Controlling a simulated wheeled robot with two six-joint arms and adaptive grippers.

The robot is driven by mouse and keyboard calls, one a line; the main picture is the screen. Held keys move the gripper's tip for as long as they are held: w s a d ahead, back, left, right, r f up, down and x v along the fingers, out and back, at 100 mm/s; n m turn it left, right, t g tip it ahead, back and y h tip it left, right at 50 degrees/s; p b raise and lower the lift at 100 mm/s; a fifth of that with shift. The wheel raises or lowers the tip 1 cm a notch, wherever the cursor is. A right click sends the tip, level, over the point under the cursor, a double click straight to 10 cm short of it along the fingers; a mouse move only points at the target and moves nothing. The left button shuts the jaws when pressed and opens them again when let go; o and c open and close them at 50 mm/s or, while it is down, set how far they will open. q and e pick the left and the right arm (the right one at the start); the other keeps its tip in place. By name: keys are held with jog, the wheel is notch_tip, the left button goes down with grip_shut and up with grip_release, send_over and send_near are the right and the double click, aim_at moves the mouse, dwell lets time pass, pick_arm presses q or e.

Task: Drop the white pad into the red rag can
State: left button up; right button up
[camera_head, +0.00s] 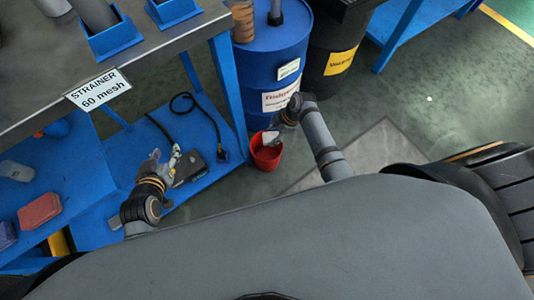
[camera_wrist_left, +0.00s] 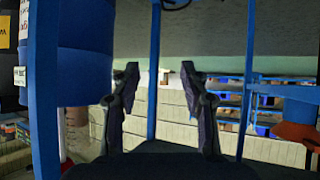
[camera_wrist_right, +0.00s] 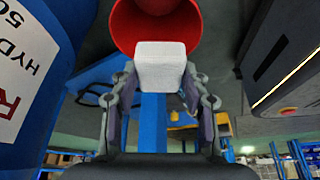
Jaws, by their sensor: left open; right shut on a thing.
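The white pad (camera_wrist_right: 160,66) is held between the fingertips of my right gripper (camera_wrist_right: 160,85), which is shut on it. In the right wrist view the pad overlaps the lower rim of the red rag can (camera_wrist_right: 125,22). In the head view the red can (camera_head: 266,158) stands on the floor beside the blue drum, and the pad (camera_head: 270,137) shows at its upper rim. I cannot tell whether the pad is above or inside the opening. My left gripper (camera_wrist_left: 155,75) is open and empty; in the head view it is over the blue lower shelf (camera_head: 100,207).
A blue drum (camera_head: 270,60) and a dark drum (camera_head: 335,45) with a yellow label stand behind the can. The workbench (camera_head: 150,60) with a strainer sign is at left. A grey box (camera_head: 187,165) and black cable lie on its shelf. Open floor lies to the right.

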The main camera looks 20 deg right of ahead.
jog(key=shift+f+b, duration=0.55)
jog(key=shift+f, duration=0.05)
jog(key=shift+f+b, duration=0.45)
jog(key=shift+b, duration=0.05)
pick_arm(q)
jog(key=w+r+t, duration=0.3)
jog(key=r+t, duration=0.2)
jog(key=r, duration=0.5)
jog(key=w+r+t, duration=0.3)
jog(key=r+t, duration=0.1)
jog(key=r, duration=0.6)
jog(key=shift+w+a+r+t, duration=0.15)
jog(key=shift+a+r+t, duration=0.2)
jog(key=shift+t, duration=0.05)
pick_arm(e)
jog(key=o, duration=1.2)
jog(key=shift+c, duration=0.2)
jog(key=v, duration=1.2)
